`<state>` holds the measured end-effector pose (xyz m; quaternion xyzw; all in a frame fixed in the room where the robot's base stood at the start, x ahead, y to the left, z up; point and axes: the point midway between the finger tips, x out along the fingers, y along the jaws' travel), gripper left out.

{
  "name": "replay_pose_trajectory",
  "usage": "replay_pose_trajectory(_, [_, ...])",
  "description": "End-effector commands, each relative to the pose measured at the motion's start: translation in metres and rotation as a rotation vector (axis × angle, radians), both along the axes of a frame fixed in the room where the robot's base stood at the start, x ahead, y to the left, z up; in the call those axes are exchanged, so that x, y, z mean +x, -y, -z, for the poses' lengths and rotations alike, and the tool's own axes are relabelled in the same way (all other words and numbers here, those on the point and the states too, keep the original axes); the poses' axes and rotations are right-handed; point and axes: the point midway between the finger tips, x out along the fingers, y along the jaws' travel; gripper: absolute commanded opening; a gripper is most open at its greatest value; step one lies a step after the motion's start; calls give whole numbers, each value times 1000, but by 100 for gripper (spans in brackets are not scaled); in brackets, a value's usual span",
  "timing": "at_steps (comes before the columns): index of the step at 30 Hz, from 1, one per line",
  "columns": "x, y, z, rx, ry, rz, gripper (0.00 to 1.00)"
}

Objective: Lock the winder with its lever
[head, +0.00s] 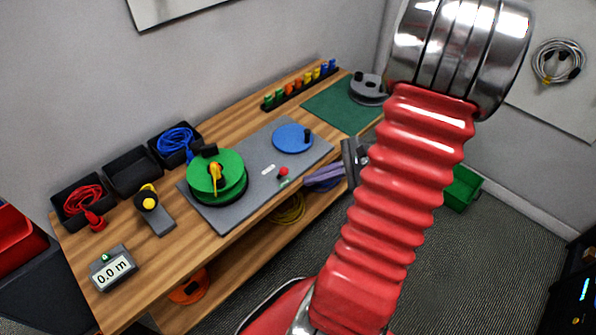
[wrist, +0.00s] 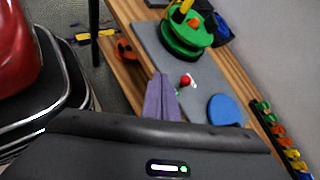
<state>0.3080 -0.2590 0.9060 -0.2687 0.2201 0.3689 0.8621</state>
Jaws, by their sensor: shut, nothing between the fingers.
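The winder is a green reel (head: 232,182) on a grey base plate (head: 213,218); it also shows at the top of the wrist view (wrist: 178,47). A yellow lever (head: 216,176) lies across its top, with a black block behind it. The lever is partly cut off in the wrist view (wrist: 181,12). My gripper (head: 307,183) has purple fingers, shut and empty. It is near the plate's front right edge, to the right of the reel and apart from it. The fingers also show in the wrist view (wrist: 160,78).
A red button (head: 283,171) and a blue disc with a black knob (head: 291,140) are on the plate. Bins with red cable (head: 84,203) and blue cable (head: 176,142) stand at the back left. A meter reads 0.0 m (head: 113,269). Coloured connectors (head: 300,88) line the back.

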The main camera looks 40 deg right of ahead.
Motion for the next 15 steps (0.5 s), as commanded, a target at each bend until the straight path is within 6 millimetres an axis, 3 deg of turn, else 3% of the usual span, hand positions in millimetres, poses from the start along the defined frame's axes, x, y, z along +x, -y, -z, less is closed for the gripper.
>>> replay_pose_trajectory(3, [-15, 31, 17, 97, 19, 155, 0])
replay_pose_trajectory(7, [-30, 57, 30, 177, 45, 288, 0])
replay_pose_trajectory(15, [-42, 76, 39, 234, 68, 386, 0])
